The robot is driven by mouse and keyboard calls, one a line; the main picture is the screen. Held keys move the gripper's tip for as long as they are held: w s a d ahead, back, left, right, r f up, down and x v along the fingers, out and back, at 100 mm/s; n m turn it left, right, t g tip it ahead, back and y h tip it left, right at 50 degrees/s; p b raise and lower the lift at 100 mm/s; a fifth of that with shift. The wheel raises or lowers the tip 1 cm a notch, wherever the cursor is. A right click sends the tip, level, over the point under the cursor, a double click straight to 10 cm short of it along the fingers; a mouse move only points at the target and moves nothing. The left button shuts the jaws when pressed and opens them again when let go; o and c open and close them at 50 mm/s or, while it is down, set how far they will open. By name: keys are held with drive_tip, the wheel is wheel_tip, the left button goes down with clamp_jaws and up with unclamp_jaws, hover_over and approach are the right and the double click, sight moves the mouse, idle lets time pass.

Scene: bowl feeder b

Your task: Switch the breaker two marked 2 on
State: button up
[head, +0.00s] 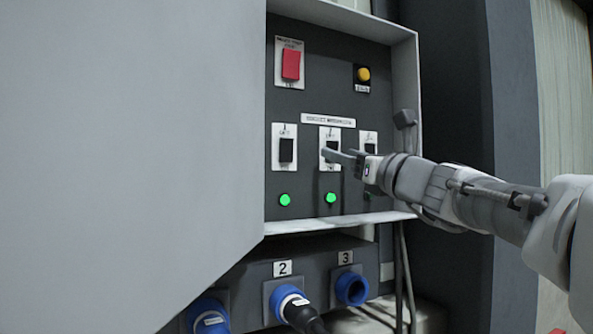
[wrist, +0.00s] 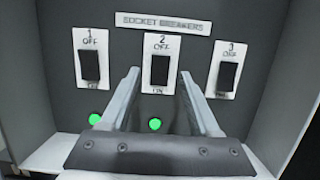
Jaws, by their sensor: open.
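Breaker 2 is a black rocker (wrist: 160,69) on a white plate marked 2, with OFF above and ON below. It is the middle one of three under the "SOCKET BREAKERS" label; which way it is tipped I cannot tell. In the head view its plate (head: 330,133) is partly covered by my gripper (head: 328,154). My gripper (wrist: 159,78) is open and empty, its two fingers pointing at the panel on either side of breaker 2's lower part in the wrist view. Whether they touch it is unclear. The green lamp (wrist: 155,124) below breaker 2 is lit.
Breaker 1 (wrist: 90,66) and breaker 3 (wrist: 227,76) flank it closely. A red switch (head: 291,64) and a yellow button (head: 363,74) sit above. The box's lower ledge (head: 300,225) juts out below. A large grey panel (head: 130,130) fills the left.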

drive_tip(key=v, duration=1.5)
drive_tip(key=shift+s+d+f+b, duration=0.15)
drive_tip(key=shift+s+d+b, duration=0.15)
drive_tip(key=shift+b, duration=0.1)
drive_tip(key=s+a+f+n+g+h+p, duration=0.1)
drive_tip(key=s+a+f+n+g+p, duration=0.15)
drive_tip(key=a+f+n+g, duration=0.5)
drive_tip(key=s+a+f+n+g+p, duration=0.15)
drive_tip(key=s+a+f+n, duration=0.25)
drive_tip(key=f+n, duration=0.7)
drive_tip(key=s+d+f+n+g+h+p, duration=0.1)
drive_tip(key=s+d+f+n+g+h, duration=0.1)
drive_tip(key=f+n, duration=0.4)
drive_tip(key=s+d+f+n+g+h, duration=0.2)
drive_tip(key=s+d+f+n+h, duration=0.1)
drive_tip(key=s+f+n, duration=0.3)
drive_tip(key=shift+s+f+n+g+h+p, duration=0.15)
drive_tip(key=shift+f+n+g+h+p, duration=0.25)
drive_tip(key=shift+f+n+h, duration=0.4)
drive_tip(key=shift+r+m, duration=0.1)
drive_tip(key=shift+m, duration=0.15)
